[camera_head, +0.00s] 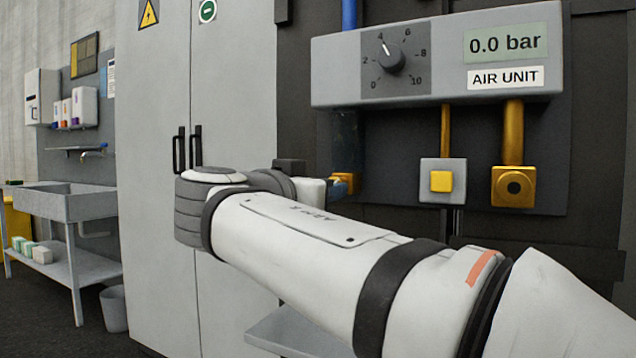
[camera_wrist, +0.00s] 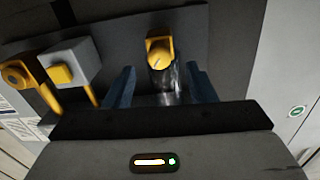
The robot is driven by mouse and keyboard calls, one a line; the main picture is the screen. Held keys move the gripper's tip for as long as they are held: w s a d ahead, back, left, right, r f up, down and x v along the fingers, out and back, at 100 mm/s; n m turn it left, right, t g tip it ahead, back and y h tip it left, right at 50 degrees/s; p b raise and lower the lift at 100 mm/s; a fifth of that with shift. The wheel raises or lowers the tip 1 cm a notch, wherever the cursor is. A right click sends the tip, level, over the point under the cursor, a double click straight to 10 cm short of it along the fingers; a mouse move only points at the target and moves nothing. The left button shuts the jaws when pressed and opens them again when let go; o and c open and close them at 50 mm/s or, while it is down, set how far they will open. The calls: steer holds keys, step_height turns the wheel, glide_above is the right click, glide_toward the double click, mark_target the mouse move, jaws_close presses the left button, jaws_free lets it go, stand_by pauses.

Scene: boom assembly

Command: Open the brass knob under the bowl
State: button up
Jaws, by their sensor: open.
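The brass knob (camera_head: 346,182) sits at the bottom of the clear bowl (camera_head: 346,140) under the left end of the air unit (camera_head: 445,60). In the head view my gripper (camera_head: 337,188) is beside the knob and partly covers it. In the wrist view the knob (camera_wrist: 160,53) shows beyond my fingertips, roughly centred between them, with a slot or mark on its face. The bowl (camera_wrist: 165,85) shows between my two blue fingers. My gripper (camera_wrist: 159,68) is open and empty. I cannot tell whether a finger touches the knob.
Right of the bowl hang a grey block with a yellow button (camera_head: 441,181) and a brass fitting (camera_head: 514,186). The display (camera_head: 505,43) reads 0.0 bar; the dial (camera_head: 391,57) points near 4. A grey cabinet (camera_head: 235,110) stands left, a sink (camera_head: 65,200) farther left.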

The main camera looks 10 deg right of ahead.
steer(key=shift+v, duration=1.45)
steer(key=shift+p, duration=0.3)
steer(key=s+d+f+n+g+y+p, duration=0.45)
steer(key=d+n+g+p, duration=0.35)
steer(key=p, duration=1.1)
steer(key=s+g+y+p, duration=0.3)
steer(key=s+y+p, duration=0.3)
steer(key=s+p, duration=0.5)
steer(key=p, duration=0.8)
steer(key=shift+s+d+r+g+p, duration=0.2)
steer(key=shift+d+r+g+p, duration=0.1)
steer(key=shift+d+r+p, duration=0.05)
steer(key=shift+y, duration=0.25)
